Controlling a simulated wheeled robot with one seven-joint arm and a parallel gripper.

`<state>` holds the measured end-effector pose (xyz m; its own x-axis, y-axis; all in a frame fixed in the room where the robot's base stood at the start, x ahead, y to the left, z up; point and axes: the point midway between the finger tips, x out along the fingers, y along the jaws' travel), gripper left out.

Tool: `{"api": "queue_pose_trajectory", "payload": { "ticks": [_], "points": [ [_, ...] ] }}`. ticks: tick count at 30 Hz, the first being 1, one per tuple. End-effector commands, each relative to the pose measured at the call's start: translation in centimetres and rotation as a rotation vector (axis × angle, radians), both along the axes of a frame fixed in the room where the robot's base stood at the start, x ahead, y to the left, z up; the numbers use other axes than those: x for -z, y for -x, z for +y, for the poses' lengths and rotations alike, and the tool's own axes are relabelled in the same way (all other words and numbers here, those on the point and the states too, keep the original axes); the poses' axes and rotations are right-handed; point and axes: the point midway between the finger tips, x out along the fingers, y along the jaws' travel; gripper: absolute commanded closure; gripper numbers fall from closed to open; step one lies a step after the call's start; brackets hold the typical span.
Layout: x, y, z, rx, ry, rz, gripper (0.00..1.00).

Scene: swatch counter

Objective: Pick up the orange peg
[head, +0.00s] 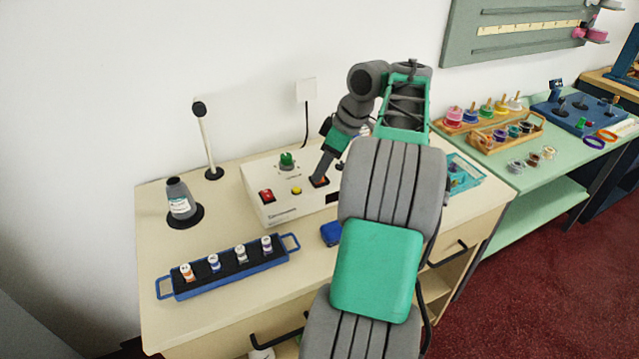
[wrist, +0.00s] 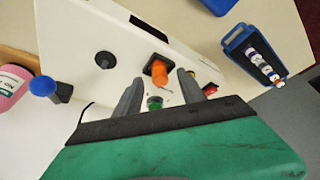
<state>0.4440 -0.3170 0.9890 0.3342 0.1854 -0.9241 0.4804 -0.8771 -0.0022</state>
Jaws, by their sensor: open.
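The orange peg (wrist: 158,71) stands in a dark square socket on top of the white control box (wrist: 110,35). In the head view only a small orange-red bit of it (head: 320,182) shows, under my gripper (head: 321,176). In the wrist view my gripper (wrist: 161,77) is open, its two grey fingers apart on either side of the peg's near end. I cannot tell whether either finger touches it. My arm covers the right part of the box in the head view.
On the box (head: 290,211) near the fingers are a green knob (head: 287,159), a yellow button (head: 296,190) and a red switch (head: 266,196). A blue tray (head: 222,283) with several vials lies in front. A bottle (head: 179,198) and a post (head: 206,142) stand left.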

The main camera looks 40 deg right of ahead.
Motion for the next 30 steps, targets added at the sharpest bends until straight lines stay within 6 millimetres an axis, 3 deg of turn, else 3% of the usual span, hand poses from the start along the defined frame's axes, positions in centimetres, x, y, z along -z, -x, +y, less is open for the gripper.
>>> {"api": "queue_pose_trajectory", "payload": {
  "ticks": [3,9,26,30],
  "points": [
    [1.29,-0.45,0.24,0.0,0.001,-0.002,0.53],
    [1.17,-0.5,0.23,0.002,0.002,-0.002,0.53],
    [1.16,-0.49,0.25,0.002,0.002,-0.002,0.98],
    [1.16,-0.49,0.25,0.002,0.001,-0.002,1.0]
  ]
}}
